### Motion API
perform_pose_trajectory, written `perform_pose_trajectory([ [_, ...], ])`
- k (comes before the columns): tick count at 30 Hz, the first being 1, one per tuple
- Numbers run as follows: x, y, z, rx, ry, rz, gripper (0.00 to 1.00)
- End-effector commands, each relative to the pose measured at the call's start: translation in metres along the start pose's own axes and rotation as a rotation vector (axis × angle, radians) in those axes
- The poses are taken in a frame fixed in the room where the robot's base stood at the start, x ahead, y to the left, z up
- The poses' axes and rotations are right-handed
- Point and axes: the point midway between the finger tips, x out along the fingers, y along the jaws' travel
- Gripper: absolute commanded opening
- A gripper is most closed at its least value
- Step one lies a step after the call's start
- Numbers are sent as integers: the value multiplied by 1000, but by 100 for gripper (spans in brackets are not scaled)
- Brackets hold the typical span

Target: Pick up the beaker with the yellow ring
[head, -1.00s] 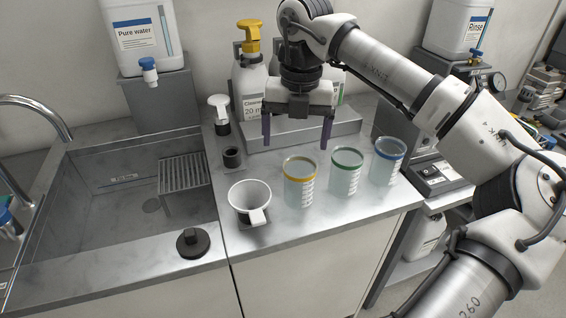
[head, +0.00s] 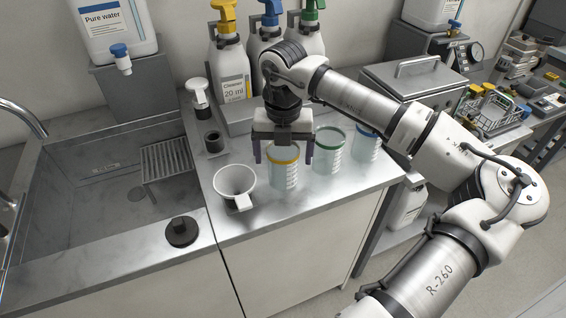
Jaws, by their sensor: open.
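The beaker with the yellow ring (head: 284,175) stands upright on the counter, clear with white markings, to the right of a white funnel. My gripper (head: 284,161) points down at it and is open. The beaker with the green ring (head: 329,153) stands just to the right, close to my right finger. The beaker with the blue ring (head: 367,145) stands further right, its upper part partly hidden by my arm.
The white funnel (head: 235,184) sits close on the left. Pump bottles with yellow (head: 229,60), blue and green tops stand behind on a grey step. A sink (head: 75,215) lies left, with a black knob (head: 181,231) at its edge. The counter's front strip is clear.

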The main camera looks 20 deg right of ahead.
Motion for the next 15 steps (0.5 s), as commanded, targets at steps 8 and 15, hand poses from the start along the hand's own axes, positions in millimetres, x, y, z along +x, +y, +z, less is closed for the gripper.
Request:
perform_pose_trajectory([
  [8,29,1,-2,0,1,1,88],
  [15,30,1,-2,0,0,1,84],
])
